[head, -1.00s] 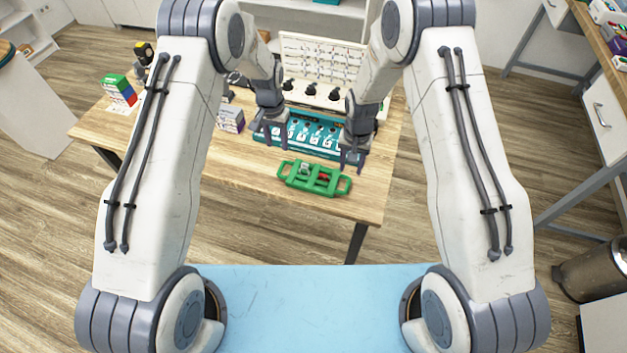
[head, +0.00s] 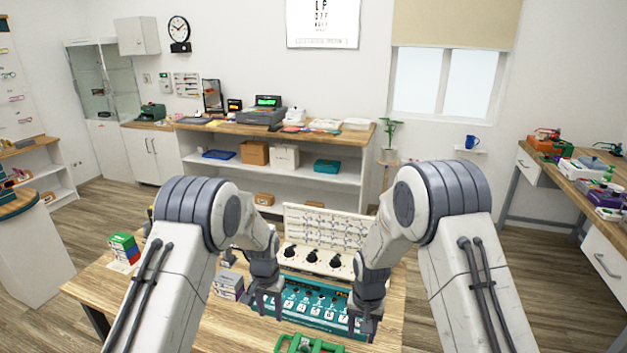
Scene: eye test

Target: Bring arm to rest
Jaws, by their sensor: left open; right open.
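My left gripper (head: 268,305) is open and empty, at the left end of the teal case (head: 312,310) on the wooden table. My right gripper (head: 365,325) is open and empty, at the right end of the same case. Both point down; whether either touches the case, I cannot tell. A white panel (head: 330,225) with black knobs stands upright behind the case. A green tray (head: 290,346) shows at the bottom edge, mostly cut off by the frame.
Small boxes (head: 229,285) and a green-topped stack (head: 123,247) stand on the table's left. Behind is a long counter (head: 290,135) with shelves. An eye chart (head: 322,18) hangs on the wall. A side table (head: 562,176) with coloured items is at the right.

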